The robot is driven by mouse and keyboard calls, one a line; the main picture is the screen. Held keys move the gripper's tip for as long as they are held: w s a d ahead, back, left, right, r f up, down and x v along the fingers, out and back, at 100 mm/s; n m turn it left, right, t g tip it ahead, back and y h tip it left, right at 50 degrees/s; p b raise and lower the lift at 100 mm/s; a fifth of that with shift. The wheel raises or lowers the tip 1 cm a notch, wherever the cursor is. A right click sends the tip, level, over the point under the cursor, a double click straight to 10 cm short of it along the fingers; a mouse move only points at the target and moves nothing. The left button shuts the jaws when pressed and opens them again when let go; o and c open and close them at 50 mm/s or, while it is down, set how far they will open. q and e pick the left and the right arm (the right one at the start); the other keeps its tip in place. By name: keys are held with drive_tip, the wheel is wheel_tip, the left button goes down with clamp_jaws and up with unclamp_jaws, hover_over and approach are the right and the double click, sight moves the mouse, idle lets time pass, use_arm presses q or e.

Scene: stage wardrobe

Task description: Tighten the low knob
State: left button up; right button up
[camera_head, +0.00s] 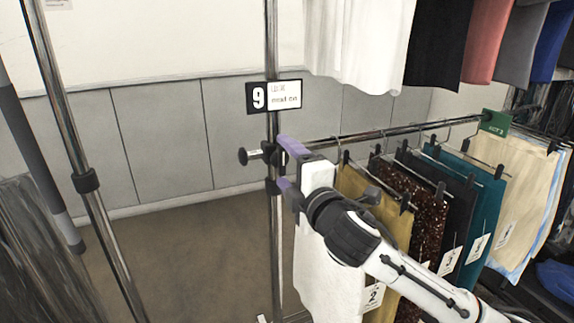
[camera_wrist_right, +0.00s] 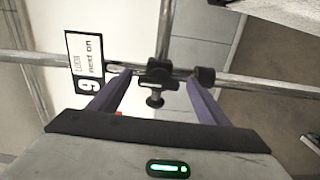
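A black knob (camera_head: 243,156) sticks out to the left of a dark clamp (camera_head: 267,153) on the chrome upright, where the clothes rail meets it. My right gripper (camera_head: 286,164) is open, its purple fingers one above the other just right of the upright, close to the clamp. In the right wrist view the knob (camera_wrist_right: 155,99) and clamp (camera_wrist_right: 163,73) appear between the two spread fingers (camera_wrist_right: 158,83). Nothing is gripped, and whether a finger touches the clamp is unclear. My left gripper is not in view.
A "9 next on" sign (camera_head: 273,96) sits on the upright above the clamp. A black collar (camera_wrist_right: 205,75) lies just below the clamp. Garments (camera_head: 420,200) hang on the rail right of my gripper. Another upright (camera_head: 107,235) stands left, with open floor between.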

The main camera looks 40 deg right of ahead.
drive_tip(key=v, duration=0.4)
drive_tip(key=shift+s+a+f+b, duration=0.1)
drive_tip(key=shift+s+b, duration=0.2)
drive_tip(key=p, duration=0.6)
approach(285, 164)
drive_tip(key=s, duration=0.1)
drive_tip(key=shift+s+a, duration=0.1)
drive_tip(key=shift+a, duration=0.1)
